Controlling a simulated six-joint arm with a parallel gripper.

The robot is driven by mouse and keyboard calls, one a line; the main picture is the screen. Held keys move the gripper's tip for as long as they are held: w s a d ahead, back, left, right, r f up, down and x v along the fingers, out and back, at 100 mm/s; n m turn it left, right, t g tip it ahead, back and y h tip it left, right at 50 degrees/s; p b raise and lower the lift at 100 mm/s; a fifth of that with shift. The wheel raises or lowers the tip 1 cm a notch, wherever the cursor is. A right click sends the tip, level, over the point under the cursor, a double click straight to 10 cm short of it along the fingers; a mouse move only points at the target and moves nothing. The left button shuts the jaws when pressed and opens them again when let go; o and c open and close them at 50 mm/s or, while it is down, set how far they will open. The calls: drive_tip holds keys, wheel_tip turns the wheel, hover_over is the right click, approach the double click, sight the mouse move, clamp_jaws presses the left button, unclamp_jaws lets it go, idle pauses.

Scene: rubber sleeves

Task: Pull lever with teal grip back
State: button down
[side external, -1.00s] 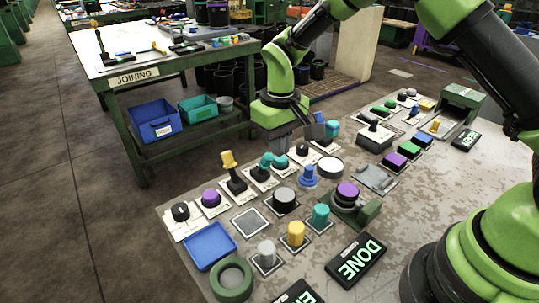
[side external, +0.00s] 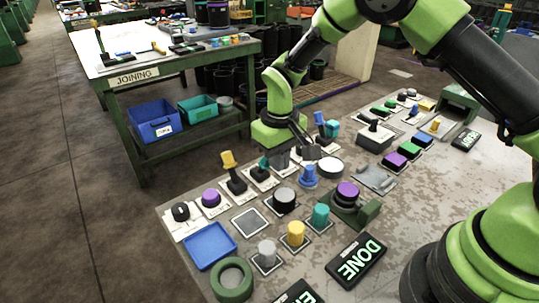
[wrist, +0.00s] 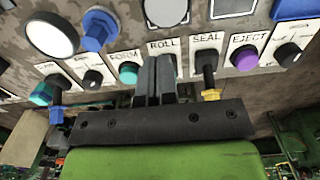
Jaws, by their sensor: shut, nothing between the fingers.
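The lever with the teal grip (side external: 263,162) stands on a black base in the row of controls. In the wrist view my gripper hides the lever, which is on the ROLL plate (wrist: 162,46). My gripper (side external: 281,161) is shut and empty, pointing down low over the row. In the wrist view its fingers (wrist: 155,75) are together in front of the ROLL plate. I cannot tell whether they touch the lever.
A yellow-grip lever (side external: 229,160) is on the left, at SEAL in the wrist view (wrist: 211,94). A teal button (wrist: 128,72) at FORM is on the other side. A blue-grip lever (side external: 319,118) and white round button (side external: 331,167) stand close right. A blue tray (side external: 208,246) is front left.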

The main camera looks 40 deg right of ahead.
drive_tip(key=shift+f, duration=0.45)
drive_tip(key=shift+w, duration=2.25)
drive_tip(key=shift+s, duration=0.1)
idle(0.4)
